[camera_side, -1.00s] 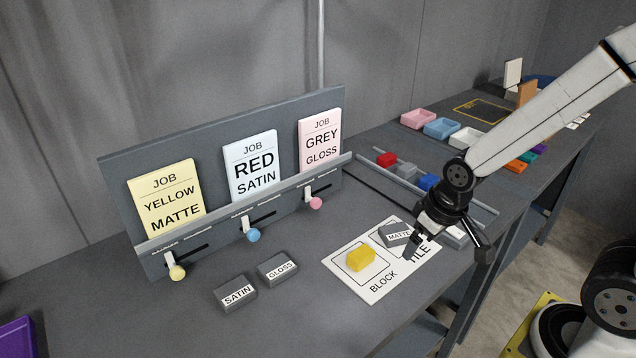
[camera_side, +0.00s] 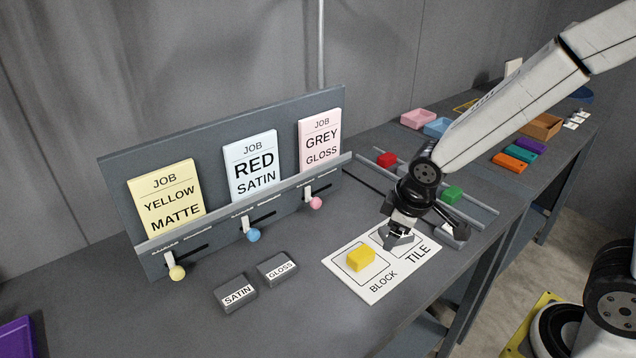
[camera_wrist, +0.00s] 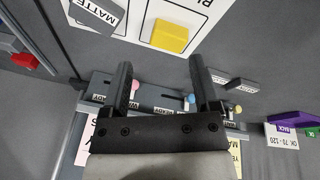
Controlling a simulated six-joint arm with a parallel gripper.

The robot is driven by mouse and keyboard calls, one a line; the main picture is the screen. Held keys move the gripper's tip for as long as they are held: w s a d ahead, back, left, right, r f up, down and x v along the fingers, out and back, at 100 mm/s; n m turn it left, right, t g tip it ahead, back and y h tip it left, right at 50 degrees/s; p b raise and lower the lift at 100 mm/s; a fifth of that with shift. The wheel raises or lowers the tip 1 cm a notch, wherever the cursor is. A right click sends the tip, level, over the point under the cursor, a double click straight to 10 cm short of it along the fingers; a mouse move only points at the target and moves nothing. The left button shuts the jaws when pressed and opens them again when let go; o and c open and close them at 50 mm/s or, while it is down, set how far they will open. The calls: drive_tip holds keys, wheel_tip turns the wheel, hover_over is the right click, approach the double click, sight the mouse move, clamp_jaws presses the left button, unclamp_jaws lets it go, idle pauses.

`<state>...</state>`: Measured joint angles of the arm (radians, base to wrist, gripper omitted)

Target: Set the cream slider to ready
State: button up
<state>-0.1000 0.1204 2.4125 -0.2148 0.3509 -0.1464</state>
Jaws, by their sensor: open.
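The cream slider (camera_side: 177,272) has a pale yellow ball knob and a white stem. It sits near the left end of its slot, below the yellow job card (camera_side: 166,200), in the side view. Its knob also shows at the right in the wrist view (camera_wrist: 238,109). The slot's end labels are too small to read in the side view. My gripper (camera_side: 422,233) is open above the block-and-tile sheet, well to the right of the cream slider. Its open fingers also show in the wrist view (camera_wrist: 160,65), with nothing held between them.
The blue slider (camera_side: 253,235) and pink slider (camera_side: 316,203) are on the same panel (camera_side: 120,180). SATIN (camera_side: 236,293) and GLOSS (camera_side: 278,268) tiles lie in front of it. A yellow block (camera_side: 360,258) and a grey tile (camera_side: 396,241) are on the white sheet (camera_side: 345,282).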

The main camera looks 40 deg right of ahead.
drive_tip(key=w+a+n+t, duration=0.1)
drive_tip(key=w+a+n, duration=0.5)
drive_tip(key=w+n, duration=0.2)
drive_tip(key=n+t+y, duration=0.2)
drive_tip(key=n+t, duration=0.3)
drive_tip(key=n, duration=1.7)
approach(179, 272)
drive_tip(key=x, duration=0.2)
drive_tip(key=shift+w, duration=0.1)
drive_tip(key=shift+f, duration=0.1)
drive_tip(key=shift+x, duration=3.8)
